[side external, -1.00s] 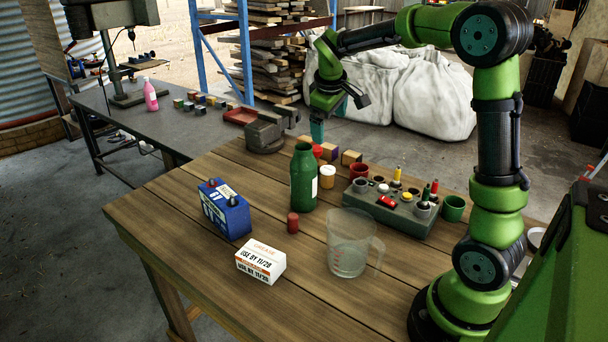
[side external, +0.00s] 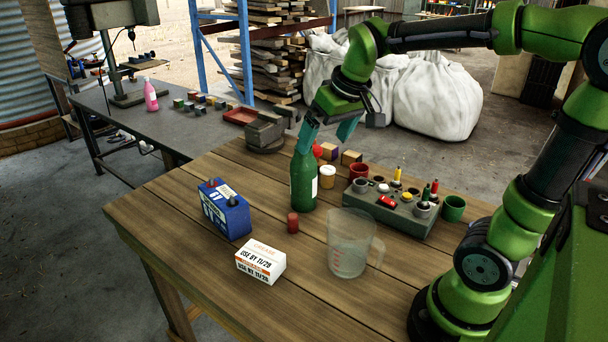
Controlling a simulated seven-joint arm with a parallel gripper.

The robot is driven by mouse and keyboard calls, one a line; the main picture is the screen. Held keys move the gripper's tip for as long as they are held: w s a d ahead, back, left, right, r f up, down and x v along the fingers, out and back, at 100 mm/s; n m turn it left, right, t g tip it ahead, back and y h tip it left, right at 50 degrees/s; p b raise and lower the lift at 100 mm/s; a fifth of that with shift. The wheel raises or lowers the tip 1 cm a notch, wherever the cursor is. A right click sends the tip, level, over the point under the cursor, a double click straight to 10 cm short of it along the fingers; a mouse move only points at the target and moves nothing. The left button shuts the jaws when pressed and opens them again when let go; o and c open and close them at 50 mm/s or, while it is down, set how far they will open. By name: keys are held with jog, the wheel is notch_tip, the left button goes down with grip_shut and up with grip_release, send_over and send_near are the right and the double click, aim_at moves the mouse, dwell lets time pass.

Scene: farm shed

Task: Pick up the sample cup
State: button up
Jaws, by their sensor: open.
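A small orange-bodied jar with a white lid (side external: 327,177) stands upright on the wooden table; it looks most like the sample cup, though I cannot be sure. A red cup (side external: 358,172) and a green cup (side external: 453,208) stand to its right. My gripper (side external: 324,146) is open and empty, its teal fingers spread and pointing down above the jar's area. Its left finger overlaps the neck of the green bottle (side external: 303,182) in the picture; I cannot tell whether they touch.
A grey-green tray (side external: 408,218) with several small items lies right of the jar. A red-capped item and wooden blocks (side external: 351,157) stand behind it. In front are a clear jug (side external: 349,245), a red cylinder (side external: 292,222), a white box (side external: 261,262) and a blue battery (side external: 224,212).

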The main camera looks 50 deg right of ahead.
jog(key=s+a+f+m+t+y, duration=0.1)
jog(key=s+a+f+t+y, duration=0.1)
jog(key=s+a, duration=0.6)
jog(key=shift+s+f, duration=0.35)
jog(key=shift+s, duration=0.15)
jog(key=shift+s+a+y, duration=0.15)
jog(key=shift+s+y, duration=0.15)
jog(key=shift+c, duration=0.5)
jog(key=shift+s+a+r+t, duration=0.1)
jog(key=shift+r+t, duration=0.2)
jog(key=shift+r, duration=0.05)
jog(key=c, duration=0.3)
